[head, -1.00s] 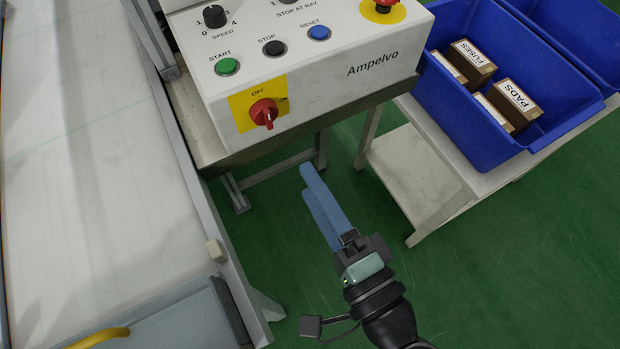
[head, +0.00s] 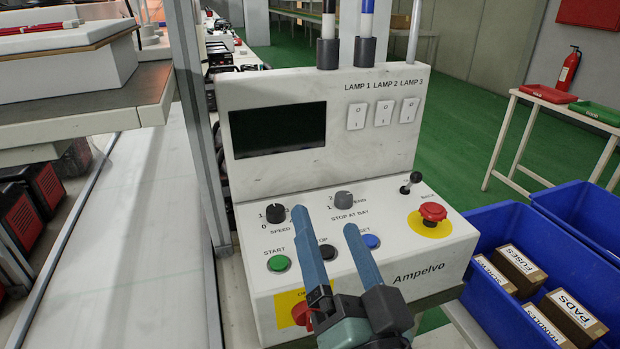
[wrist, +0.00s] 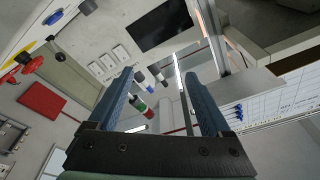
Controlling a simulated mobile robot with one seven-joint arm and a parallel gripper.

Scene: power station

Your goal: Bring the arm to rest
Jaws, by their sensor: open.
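My gripper (head: 324,219) is open and empty, with two blue fingers spread apart and pointing up in the head view. It shows in front of the Ampelvo control console (head: 430,262), its fingers overlapping the button panel in the picture. I cannot tell how far it is from the panel. The left finger partly covers the STOP button and the red OFF switch (head: 301,314). In the wrist view my gripper (wrist: 158,76) also has nothing between its fingers; the view beyond is tilted, with the dark screen (wrist: 160,25) at the top.
The green START button (head: 278,263), blue RESET button (head: 371,241) and red emergency button (head: 433,212) sit on the console. A blue bin (head: 545,255) with labelled boxes stands at the right. A pale conveyor bed (head: 150,230) lies at the left.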

